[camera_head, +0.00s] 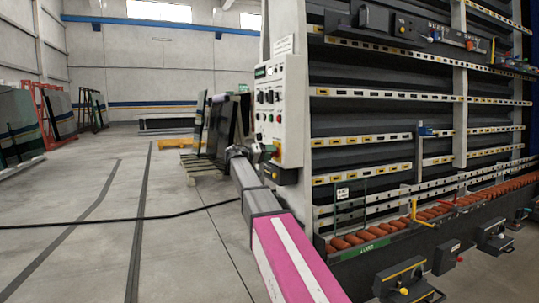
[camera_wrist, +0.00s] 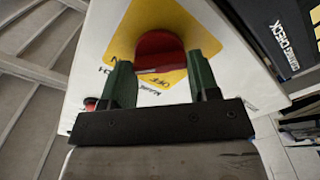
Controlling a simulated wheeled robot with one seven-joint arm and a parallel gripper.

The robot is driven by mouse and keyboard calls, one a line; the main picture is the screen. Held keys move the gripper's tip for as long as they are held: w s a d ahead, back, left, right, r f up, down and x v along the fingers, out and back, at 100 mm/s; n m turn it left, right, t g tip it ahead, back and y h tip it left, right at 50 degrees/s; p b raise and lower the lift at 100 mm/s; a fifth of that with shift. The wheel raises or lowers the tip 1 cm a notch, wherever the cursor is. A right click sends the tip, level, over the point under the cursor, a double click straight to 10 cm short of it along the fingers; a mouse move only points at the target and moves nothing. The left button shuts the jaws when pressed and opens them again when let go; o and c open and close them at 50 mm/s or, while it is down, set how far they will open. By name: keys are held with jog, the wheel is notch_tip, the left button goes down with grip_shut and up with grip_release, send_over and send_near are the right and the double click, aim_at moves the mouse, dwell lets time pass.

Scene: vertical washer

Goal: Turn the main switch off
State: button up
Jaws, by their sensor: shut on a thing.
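The main switch is a red knob (camera_wrist: 158,45) on a yellow plate (camera_wrist: 125,35), seen close up in the wrist view. Dark lettering on the plate is tilted and partly hidden; one word looks like OFF. My gripper (camera_wrist: 158,63) has its two green fingers on either side of the knob and is shut on it. In the head view my gripper (camera_head: 264,151) is at the lower left of the white control panel (camera_head: 291,100).
The panel carries several knobs and buttons. The tall washer (camera_head: 385,115) with its rails stands to the right, with orange rollers (camera_head: 400,225) below. A pallet with dark glass sheets (camera_head: 222,128) stands behind my arm. A black cable (camera_head: 120,219) crosses the open floor on the left.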

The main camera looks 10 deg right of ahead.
jog(key=shift+f+n, duration=0.15)
jog(key=shift+n, duration=4.2)
jog(key=shift+f+n, duration=0.1)
jog(key=shift+n, duration=4.25)
jog(key=o, duration=0.9)
jog(key=shift+a, duration=0.15)
jog(key=a, duration=0.3)
jog(key=s+a, duration=0.1)
jog(key=a, duration=0.3)
jog(key=s+a, duration=0.1)
jog(key=a, duration=0.2)
jog(key=shift+s+a, duration=0.1)
jog(key=shift+a, duration=0.1)
